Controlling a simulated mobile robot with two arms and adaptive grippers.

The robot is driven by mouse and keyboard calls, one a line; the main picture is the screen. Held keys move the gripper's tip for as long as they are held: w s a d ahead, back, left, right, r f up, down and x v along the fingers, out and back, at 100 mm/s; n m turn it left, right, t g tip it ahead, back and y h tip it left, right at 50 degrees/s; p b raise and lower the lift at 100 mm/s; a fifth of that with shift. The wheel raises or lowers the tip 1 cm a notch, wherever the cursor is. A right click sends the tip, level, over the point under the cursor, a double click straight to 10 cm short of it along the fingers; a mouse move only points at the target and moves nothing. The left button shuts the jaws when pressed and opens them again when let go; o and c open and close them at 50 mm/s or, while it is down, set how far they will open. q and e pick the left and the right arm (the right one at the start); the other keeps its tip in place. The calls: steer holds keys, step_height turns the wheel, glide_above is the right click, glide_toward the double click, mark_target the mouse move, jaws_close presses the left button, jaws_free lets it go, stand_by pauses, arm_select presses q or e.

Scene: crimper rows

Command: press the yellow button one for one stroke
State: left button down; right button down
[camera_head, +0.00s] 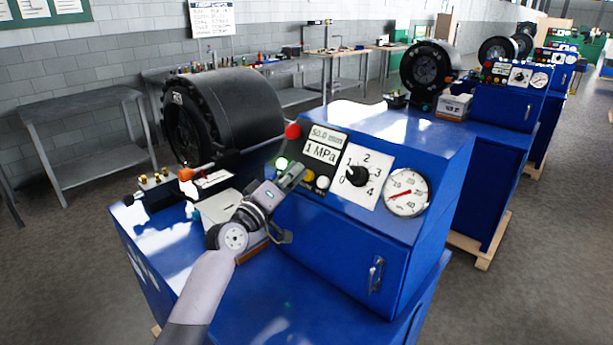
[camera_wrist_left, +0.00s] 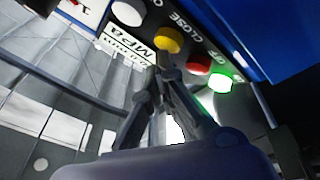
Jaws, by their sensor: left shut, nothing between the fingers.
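The yellow button (camera_head: 309,174) sits on the sloped panel of the near blue machine, beside a white button (camera_head: 322,183). In the wrist view the yellow button (camera_wrist_left: 168,40) lies between the white button (camera_wrist_left: 128,12) and a red button (camera_wrist_left: 200,65). A green-lit button (camera_wrist_left: 221,82) ends the row. My left gripper (camera_head: 294,171) is shut and empty, its tips in front of the panel close to the yellow button. In the wrist view its tips (camera_wrist_left: 158,68) appear just below the yellow button; whether they touch the panel I cannot tell. In the head view the gripper hides the red button.
The panel also has a display (camera_head: 322,148), a red knob (camera_head: 293,131), a black dial (camera_head: 357,176) and a gauge (camera_head: 406,193). A black crimper head (camera_head: 230,110) stands behind my arm. A door handle (camera_head: 376,273) juts from the machine's front. More machines stand behind.

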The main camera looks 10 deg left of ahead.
arm_select(q)
steer(key=shift+w+d+f+b, duration=0.2)
steer(key=shift+w+f+b, duration=0.05)
steer(key=shift+w+b, duration=0.1)
stand_by(0.4)
steer(key=shift+s, duration=0.1)
steer(key=shift+s+a+r+p, duration=0.4)
steer(key=shift+s+r+p, duration=0.15)
steer(key=shift+p, duration=0.1)
steer(key=s+a+r+p, duration=0.2)
steer(key=s+p, duration=0.1)
steer(key=shift+s+a+r+p, duration=0.15)
steer(key=shift+s+r+p, duration=0.1)
steer(key=shift+r+p, duration=0.05)
stand_by(0.3)
stand_by(1.0)
